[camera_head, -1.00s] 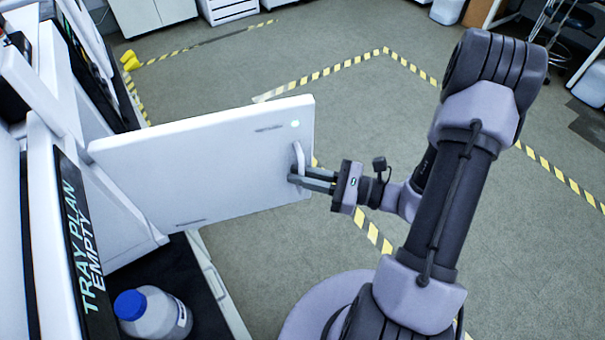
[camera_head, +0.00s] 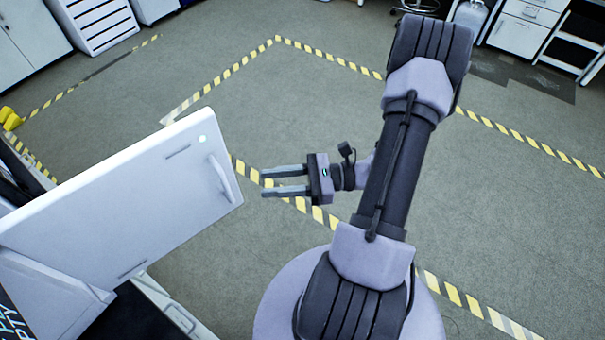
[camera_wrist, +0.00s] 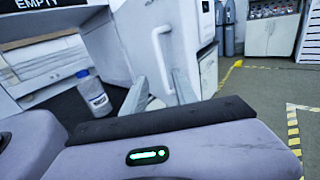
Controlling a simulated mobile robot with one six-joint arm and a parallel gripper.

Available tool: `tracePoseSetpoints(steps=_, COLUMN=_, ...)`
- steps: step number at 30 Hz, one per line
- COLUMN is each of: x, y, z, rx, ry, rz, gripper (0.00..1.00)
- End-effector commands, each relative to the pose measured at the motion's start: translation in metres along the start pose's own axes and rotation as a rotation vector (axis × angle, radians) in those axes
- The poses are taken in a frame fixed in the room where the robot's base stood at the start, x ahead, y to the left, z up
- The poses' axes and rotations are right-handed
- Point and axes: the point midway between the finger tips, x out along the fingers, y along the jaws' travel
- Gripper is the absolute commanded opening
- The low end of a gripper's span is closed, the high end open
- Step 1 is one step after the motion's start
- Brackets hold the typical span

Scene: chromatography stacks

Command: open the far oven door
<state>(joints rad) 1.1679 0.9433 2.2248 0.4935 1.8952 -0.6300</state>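The white oven door (camera_head: 125,200) stands swung out wide from the oven body at the left of the head view. Its upright handle (camera_head: 221,180) is near the door's free edge, with a small light spot above it. My gripper (camera_head: 264,182) is open and empty, just right of the handle and apart from it. In the wrist view the door (camera_wrist: 186,40) and its handle (camera_wrist: 163,58) show ahead, beyond my gripper's two spread fingers (camera_wrist: 159,92). The wrist view also shows a sign reading EMPTY (camera_wrist: 28,4) above the bench.
A bottle with a blue cap (camera_wrist: 96,97) stands on the dark bench top left of the door in the wrist view. The floor with yellow-black tape (camera_head: 276,40) is clear around my base. White cabinets (camera_head: 22,38) stand at the back.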

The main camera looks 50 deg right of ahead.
Motion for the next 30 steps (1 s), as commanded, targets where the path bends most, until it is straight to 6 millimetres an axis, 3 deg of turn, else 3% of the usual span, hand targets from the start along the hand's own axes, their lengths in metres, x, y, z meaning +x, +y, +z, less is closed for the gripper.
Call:
tracePoseSetpoints(steps=3, x=-0.035, y=-0.001, z=0.002, rx=-0.001, ry=0.001, rz=-0.003, gripper=0.34)
tracePoseSetpoints(steps=6, x=-0.054, y=0.0, z=0.001, rx=-0.001, ry=0.001, rz=-0.001, gripper=0.34)
tracePoseSetpoints(steps=12, x=-0.069, y=0.0, z=0.0, rx=0.001, ry=0.0, rz=0.002, gripper=0.34)
tracePoseSetpoints(steps=25, x=-0.064, y=0.002, z=0.003, rx=-0.015, ry=0.022, rz=0.032, gripper=0.34)
tracePoseSetpoints(steps=28, x=-0.037, y=0.015, z=0.022, rx=-0.115, ry=0.157, rz=0.22, gripper=0.34)
tracePoseSetpoints(steps=30, x=-0.009, y=0.035, z=0.041, rx=-0.253, ry=0.319, rz=0.434, gripper=0.34)
